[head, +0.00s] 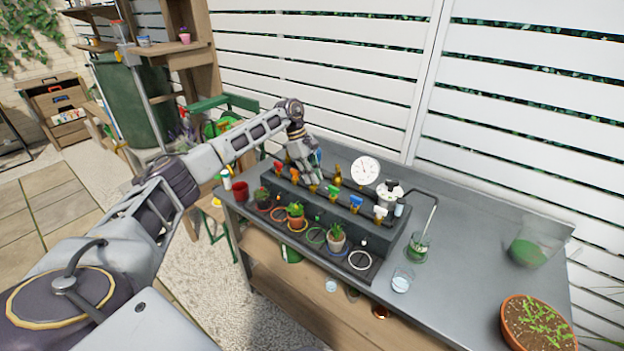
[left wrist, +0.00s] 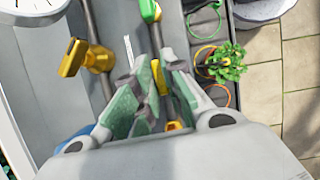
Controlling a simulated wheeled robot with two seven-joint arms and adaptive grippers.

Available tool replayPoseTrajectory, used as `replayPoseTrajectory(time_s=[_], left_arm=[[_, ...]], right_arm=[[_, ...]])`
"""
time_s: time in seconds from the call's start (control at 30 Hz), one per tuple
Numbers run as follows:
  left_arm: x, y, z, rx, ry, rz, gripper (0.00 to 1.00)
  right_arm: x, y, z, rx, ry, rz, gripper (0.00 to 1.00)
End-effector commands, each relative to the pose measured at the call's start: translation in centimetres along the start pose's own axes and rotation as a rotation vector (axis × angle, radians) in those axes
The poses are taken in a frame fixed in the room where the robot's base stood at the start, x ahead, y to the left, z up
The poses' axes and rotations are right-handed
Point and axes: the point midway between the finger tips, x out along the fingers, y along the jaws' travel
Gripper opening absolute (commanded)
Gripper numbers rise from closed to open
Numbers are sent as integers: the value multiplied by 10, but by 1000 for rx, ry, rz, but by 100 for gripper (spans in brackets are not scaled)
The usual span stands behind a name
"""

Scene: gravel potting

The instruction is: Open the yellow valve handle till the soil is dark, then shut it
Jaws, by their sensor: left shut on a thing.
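The yellow valve handle (left wrist: 158,76) shows between my left gripper's fingers in the left wrist view. My left gripper (left wrist: 150,88) is shut on it; in the head view the gripper (head: 312,180) reaches down onto the valve row and mostly hides the handle. The handle lies roughly along the fingers in the wrist view. A small terracotta pot with a green plant (head: 295,215) stands at the yellow ring (head: 298,229) below the valves. Its leaves cover most of its soil, so I cannot tell how dark it is. My right gripper is out of view.
Close beside are the orange handle (head: 293,177) and green handle (head: 333,193); red, blue and white ones continue the row. A brass tap (left wrist: 88,60) and round gauge (head: 366,171) stand behind.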

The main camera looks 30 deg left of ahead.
Motion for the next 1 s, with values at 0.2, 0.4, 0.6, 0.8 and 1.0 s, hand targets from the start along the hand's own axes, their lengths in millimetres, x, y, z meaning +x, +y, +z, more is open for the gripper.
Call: replayPoseTrajectory(time_s=[0.2,0.4,0.6,0.8,1.0], left_arm=[[-1,1,0,62,0,-21,0],[-2,1,0,80,1,-28,0],[-2,1,0,81,1,-29,0],[-2,1,0,81,1,-28,23],[-1,1,0,80,1,-30,33]], right_arm=[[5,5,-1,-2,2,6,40],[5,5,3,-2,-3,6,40],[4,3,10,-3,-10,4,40],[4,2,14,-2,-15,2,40],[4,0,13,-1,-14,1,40]])
